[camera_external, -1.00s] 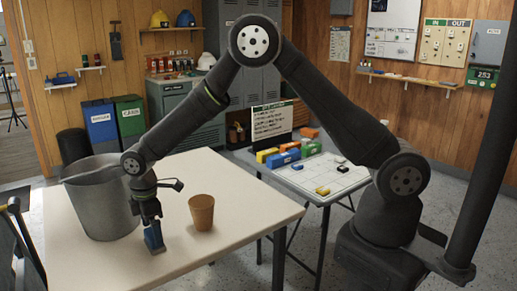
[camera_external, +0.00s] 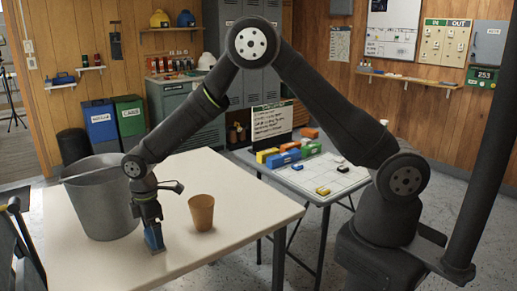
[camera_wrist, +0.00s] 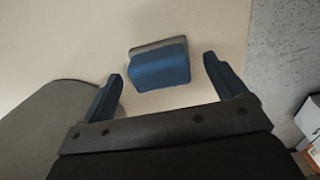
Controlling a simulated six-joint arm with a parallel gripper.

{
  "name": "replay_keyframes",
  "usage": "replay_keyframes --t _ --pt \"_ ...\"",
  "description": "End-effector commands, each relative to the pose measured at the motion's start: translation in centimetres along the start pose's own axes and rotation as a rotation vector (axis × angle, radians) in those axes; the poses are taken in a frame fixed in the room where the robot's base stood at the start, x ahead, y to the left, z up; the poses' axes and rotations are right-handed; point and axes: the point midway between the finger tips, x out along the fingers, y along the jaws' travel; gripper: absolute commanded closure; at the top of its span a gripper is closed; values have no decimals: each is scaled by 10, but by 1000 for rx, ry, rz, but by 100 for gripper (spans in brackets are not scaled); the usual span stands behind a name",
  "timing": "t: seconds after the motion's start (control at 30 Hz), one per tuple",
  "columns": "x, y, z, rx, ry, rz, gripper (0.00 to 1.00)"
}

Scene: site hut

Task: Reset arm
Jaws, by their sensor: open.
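A blue block-like object (camera_external: 154,239) rests on the pale table near its front edge, and it also shows in the wrist view (camera_wrist: 160,66). My gripper (camera_external: 151,225) is directly above and around it, pointing down. In the wrist view my gripper (camera_wrist: 163,70) has its two blue-grey fingers wide apart, with the block lying between and slightly beyond the fingertips. Gaps show on both sides, so the fingers do not appear to grip it. My arm is bent in a high arch from its base at the right.
A large grey bucket (camera_external: 98,205) stands left of my gripper, close by. A tan cup (camera_external: 202,212) stands to its right on the pale table (camera_external: 245,205). A second table (camera_external: 335,181) with coloured blocks is farther right. The tabletop behind the cup is clear.

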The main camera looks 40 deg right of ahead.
Motion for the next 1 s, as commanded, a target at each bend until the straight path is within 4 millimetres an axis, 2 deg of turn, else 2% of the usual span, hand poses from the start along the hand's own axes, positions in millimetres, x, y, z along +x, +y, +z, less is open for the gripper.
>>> replay_keyframes --t 0.03,0.07,0.1,0.63,1.0 --pt "12 -1 1 0 -3 -3 11" --pt "15 0 0 0 -2 -1 11" --pt "-1 1 -1 0 4 4 11" --pt "-109 0 0 0 3 3 11" --pt "-30 0 0 0 -2 -2 11"
